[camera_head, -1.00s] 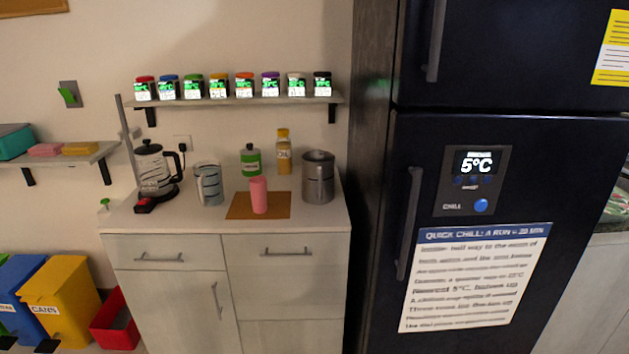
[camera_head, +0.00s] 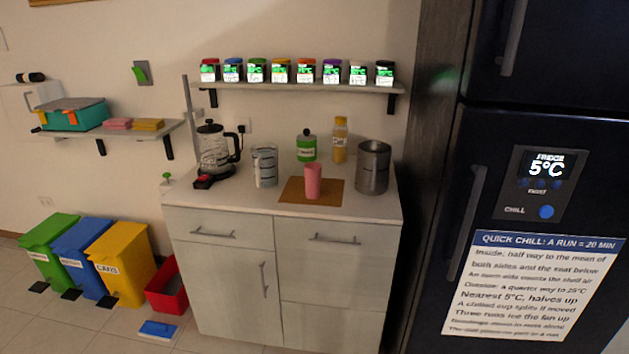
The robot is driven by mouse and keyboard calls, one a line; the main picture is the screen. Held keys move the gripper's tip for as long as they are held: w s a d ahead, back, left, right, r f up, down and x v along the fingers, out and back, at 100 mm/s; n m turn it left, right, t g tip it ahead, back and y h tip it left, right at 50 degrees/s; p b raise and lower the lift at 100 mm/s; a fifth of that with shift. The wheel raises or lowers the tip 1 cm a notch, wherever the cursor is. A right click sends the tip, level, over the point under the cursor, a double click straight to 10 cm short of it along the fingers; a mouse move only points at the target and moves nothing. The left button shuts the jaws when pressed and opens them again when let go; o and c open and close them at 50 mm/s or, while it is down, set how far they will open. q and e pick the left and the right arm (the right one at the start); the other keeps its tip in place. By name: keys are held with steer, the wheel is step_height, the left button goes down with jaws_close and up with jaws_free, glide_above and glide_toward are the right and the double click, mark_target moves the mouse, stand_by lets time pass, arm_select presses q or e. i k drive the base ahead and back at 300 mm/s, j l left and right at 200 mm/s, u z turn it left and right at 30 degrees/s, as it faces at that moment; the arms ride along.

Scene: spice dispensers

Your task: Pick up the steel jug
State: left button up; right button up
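A steel jug (camera_head: 265,167) with a side handle stands upright on the white counter (camera_head: 227,200), between the kettle and the pink cup. A larger steel pot-like container (camera_head: 373,168) stands at the counter's right end. Neither of my grippers shows in the head view.
A glass kettle (camera_head: 214,150), a pink cup (camera_head: 312,181) on a brown mat (camera_head: 333,197), a green bottle (camera_head: 306,148) and a yellow bottle (camera_head: 339,140) share the counter. A shelf of spice dispensers (camera_head: 305,72) hangs above. The dark fridge (camera_head: 480,150) stands right; bins (camera_head: 122,262) stand left.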

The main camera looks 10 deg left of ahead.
mark_target(373, 156)
steer(key=i+j, duration=0.85)
steer(key=i, duration=0.1)
